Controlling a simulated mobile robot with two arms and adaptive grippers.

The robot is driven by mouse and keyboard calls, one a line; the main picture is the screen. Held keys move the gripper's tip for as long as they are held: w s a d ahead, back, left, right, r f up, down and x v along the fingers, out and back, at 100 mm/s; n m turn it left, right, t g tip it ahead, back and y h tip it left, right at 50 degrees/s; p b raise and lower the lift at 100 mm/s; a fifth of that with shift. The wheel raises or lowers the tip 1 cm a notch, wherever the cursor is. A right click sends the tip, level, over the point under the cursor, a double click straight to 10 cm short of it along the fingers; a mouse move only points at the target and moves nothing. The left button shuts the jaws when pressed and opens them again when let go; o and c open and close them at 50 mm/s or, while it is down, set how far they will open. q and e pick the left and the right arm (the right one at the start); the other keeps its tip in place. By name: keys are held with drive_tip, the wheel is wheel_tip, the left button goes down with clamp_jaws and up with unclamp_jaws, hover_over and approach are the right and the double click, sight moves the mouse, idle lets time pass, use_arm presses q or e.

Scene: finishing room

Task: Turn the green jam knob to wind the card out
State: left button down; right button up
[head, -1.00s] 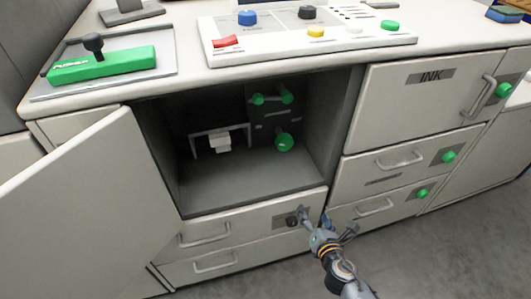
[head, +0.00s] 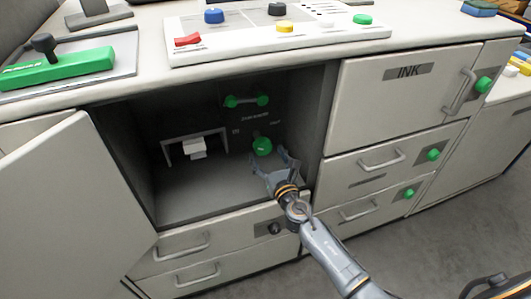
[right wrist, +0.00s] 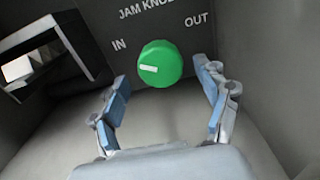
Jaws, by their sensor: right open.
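The green jam knob (head: 262,147) is on the back panel inside the open compartment. In the right wrist view the knob (right wrist: 160,64) has a white pointer mark turned toward the left, under the words JAM KNOB, with IN at its left and OUT at its right. My right gripper (head: 276,162) reaches into the compartment just in front of the knob. In the right wrist view its fingers (right wrist: 162,88) are spread wide on either side below the knob, empty and apart from it. A white card-like piece (head: 195,148) sits in a slot frame left of the knob. My left gripper is not in view.
The open compartment door (head: 75,205) stands at the left. Two green knobs joined by a bar (head: 247,101) are above the jam knob. The compartment floor (head: 195,203) is clear. Drawers lie below, and the INK cabinet (head: 400,95) is at the right.

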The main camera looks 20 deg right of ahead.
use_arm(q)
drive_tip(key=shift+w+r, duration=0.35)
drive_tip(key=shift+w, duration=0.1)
use_arm(e)
drive_tip(key=shift+w, duration=0.9)
drive_tip(key=shift+c, duration=0.3)
drive_tip(key=c, duration=1.1)
